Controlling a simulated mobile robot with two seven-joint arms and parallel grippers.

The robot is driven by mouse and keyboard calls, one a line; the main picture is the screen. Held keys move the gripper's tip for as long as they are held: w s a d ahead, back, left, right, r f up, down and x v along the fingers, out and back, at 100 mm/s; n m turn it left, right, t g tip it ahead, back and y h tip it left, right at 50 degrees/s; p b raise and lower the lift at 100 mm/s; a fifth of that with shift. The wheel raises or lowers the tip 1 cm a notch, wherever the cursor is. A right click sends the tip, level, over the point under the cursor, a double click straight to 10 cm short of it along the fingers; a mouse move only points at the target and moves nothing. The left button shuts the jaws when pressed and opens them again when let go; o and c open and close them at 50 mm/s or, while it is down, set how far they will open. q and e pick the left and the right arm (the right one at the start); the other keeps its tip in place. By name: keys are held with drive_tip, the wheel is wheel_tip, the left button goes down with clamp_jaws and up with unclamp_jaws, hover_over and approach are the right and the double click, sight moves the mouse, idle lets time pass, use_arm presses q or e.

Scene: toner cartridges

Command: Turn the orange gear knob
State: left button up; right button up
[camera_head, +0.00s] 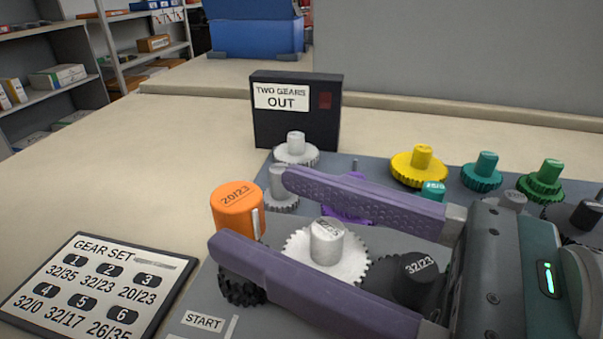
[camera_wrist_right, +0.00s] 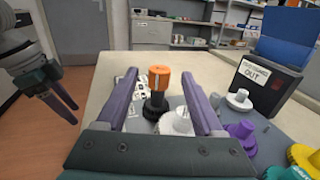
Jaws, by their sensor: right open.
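The orange knob (camera_head: 238,212), labelled 20/23, stands upright above a black gear (camera_head: 240,291) at the left of the grey board. It also shows in the right wrist view (camera_wrist_right: 159,80). My right gripper (camera_head: 249,212) reaches in from the right with its purple fingers spread, open and empty. The knob is around the gap at the fingertips; I cannot tell whether either finger touches it. The near finger hides part of the black gear. My left gripper (camera_wrist_right: 67,106) hangs at the left of the right wrist view, its fingers apart and away from the board.
A white gear (camera_head: 327,252) and a dark 32/23 gear (camera_head: 415,280) lie under my right gripper. A black box (camera_head: 296,112) reading "TWO GEARS OUT" stands behind. Yellow (camera_head: 419,165) and green gears are at the back right. A gear-set card (camera_head: 95,285) lies left; the table beyond is clear.

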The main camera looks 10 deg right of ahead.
drive_tip(key=shift+b+v, duration=0.3)
drive_tip(key=shift+v, duration=0.95)
